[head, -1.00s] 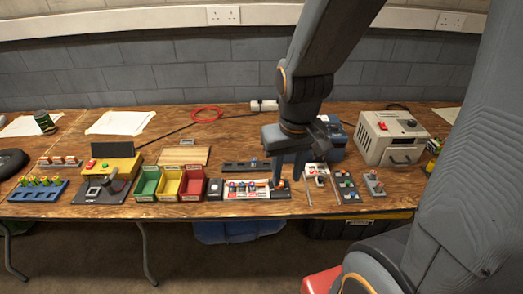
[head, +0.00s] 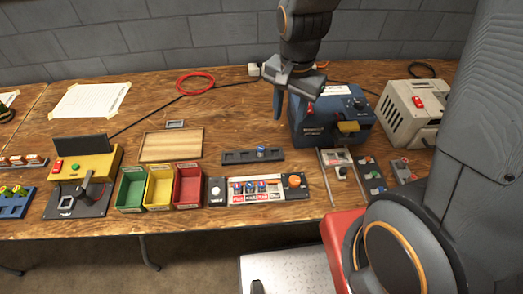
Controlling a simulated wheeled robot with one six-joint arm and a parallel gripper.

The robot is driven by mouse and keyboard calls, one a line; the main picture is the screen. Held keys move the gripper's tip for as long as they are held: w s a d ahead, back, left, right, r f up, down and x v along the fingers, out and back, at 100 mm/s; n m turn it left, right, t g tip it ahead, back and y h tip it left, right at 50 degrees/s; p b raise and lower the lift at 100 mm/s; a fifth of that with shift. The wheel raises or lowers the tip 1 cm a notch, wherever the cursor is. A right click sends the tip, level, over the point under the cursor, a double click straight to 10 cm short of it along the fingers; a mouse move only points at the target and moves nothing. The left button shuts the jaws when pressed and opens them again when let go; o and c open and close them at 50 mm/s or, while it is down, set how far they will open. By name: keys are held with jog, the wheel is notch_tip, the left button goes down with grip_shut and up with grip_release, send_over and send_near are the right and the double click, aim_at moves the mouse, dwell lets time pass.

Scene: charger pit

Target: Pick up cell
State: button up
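Several small cells with blue and red parts (head: 249,187) sit in a row in a pale tray with red-and-white labels at the front of the bench. One blue cell-like piece (head: 262,150) sits on a dark rail (head: 238,157) behind that tray. Which one is the task's cell I cannot tell. My gripper (head: 293,108) points down above the bench, behind and to the right of the rail, in front of the blue machine. Its fingers look apart, with nothing seen between them; the right finger is hard to make out against the machine.
Green, yellow and red bins (head: 160,187) stand left of the tray. A blue machine (head: 333,122) and a beige box (head: 412,112) stand at the back right. Small switch panels (head: 371,173) lie before them. A wooden board (head: 171,145) lies behind the bins.

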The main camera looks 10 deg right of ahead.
aim_at(261, 148)
jog(key=w+a+f+m, duration=0.1)
jog(key=a+f+m, duration=0.1)
jog(key=w+a+f+m, duration=0.1)
jog(key=a+f+m, duration=0.1)
jog(key=m, duration=0.1)
jog(key=w+a+f+m, duration=0.1)
jog(key=a+f+m, duration=0.1)
jog(key=a+m, duration=0.1)
jog(key=shift+f+g+b, duration=0.3)
jog(key=shift+g+b, duration=0.05)
jog(key=shift+g, duration=0.05)
jog(key=shift+a+f, duration=0.1)
jog(key=shift+f, duration=0.4)
jog(key=shift+s+f+p, duration=0.15)
jog(key=shift+f+p, duration=0.35)
jog(key=shift+f, duration=0.9)
jog(key=shift+s+f+p, duration=0.15)
jog(key=shift+f+p, duration=0.3)
jog(key=shift+f, duration=1.6)
grip_shut()
jog(key=shift+r, duration=0.2)
